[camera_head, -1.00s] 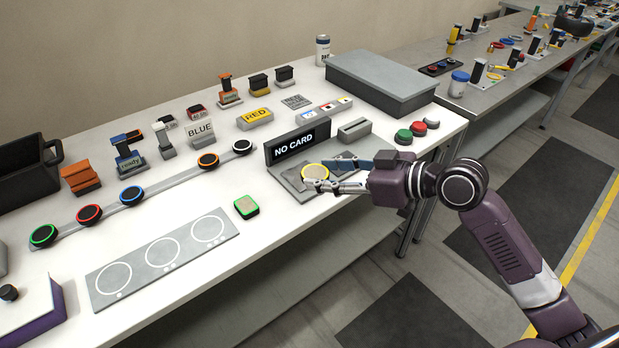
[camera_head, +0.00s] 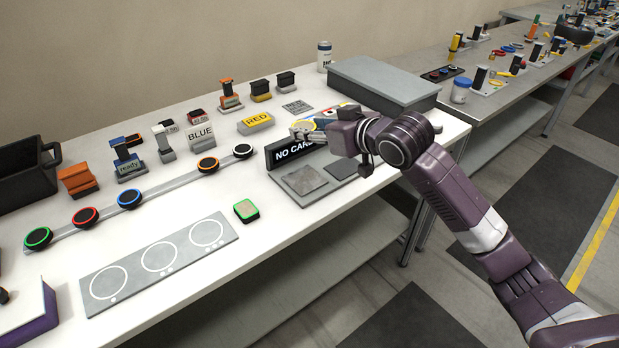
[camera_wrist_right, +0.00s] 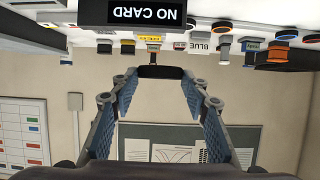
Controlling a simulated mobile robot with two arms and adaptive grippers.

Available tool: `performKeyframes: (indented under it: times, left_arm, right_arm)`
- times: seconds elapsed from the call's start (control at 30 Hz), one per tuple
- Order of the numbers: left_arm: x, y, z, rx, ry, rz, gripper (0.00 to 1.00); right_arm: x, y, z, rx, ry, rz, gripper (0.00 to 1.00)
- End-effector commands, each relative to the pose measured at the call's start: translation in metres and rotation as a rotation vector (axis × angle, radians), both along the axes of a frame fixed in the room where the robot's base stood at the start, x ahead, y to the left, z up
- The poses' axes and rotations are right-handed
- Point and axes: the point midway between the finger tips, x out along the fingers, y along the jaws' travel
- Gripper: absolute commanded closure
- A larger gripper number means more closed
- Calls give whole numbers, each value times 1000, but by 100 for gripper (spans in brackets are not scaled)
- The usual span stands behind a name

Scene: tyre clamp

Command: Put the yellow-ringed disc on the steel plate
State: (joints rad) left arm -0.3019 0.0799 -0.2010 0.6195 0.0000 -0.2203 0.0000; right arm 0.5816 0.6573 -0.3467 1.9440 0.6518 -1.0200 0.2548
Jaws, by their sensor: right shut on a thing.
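My right gripper (camera_head: 303,130) is raised over the black NO CARD sign (camera_head: 291,148), its fingers pointing left. In the right wrist view a dark thing (camera_wrist_right: 160,72) sits edge-on between its fingertips. I take it for the yellow-ringed disc; its ring and face do not show clearly now. A mottled grey square, which looks like the steel plate (camera_head: 305,180), lies bare on the base in front of the sign, below and apart from the gripper. A darker pad (camera_head: 342,167) lies to its right. My left gripper is out of view.
A row of ringed discs (camera_head: 131,198) lies on a rail at left. A grey panel with three white circles (camera_head: 160,257) and a green-edged block (camera_head: 246,210) lie in front. A grey box (camera_head: 383,82) stands behind my right arm. The table front is mostly clear.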

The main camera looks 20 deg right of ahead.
Motion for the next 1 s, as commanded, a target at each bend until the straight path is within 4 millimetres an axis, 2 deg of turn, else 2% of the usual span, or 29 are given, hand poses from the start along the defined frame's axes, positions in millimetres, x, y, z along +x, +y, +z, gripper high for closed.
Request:
performKeyframes:
  times: [0.03,0.1,0.3,0.57,0.8,1.0]
  left_arm:
    - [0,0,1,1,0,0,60]
    - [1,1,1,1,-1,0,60]
    - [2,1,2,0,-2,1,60]
    - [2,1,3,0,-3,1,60]
    - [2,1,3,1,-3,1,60]
    - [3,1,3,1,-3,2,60]
  right_arm:
    - [-1,0,-16,1,7,1,82]
    - [-1,0,-36,0,7,1,82]
    - [-1,1,-82,1,3,1,82]
    - [-1,0,-108,0,0,2,82]
    - [-1,0,-141,0,0,1,82]
    - [0,0,-145,-1,-4,2,82]
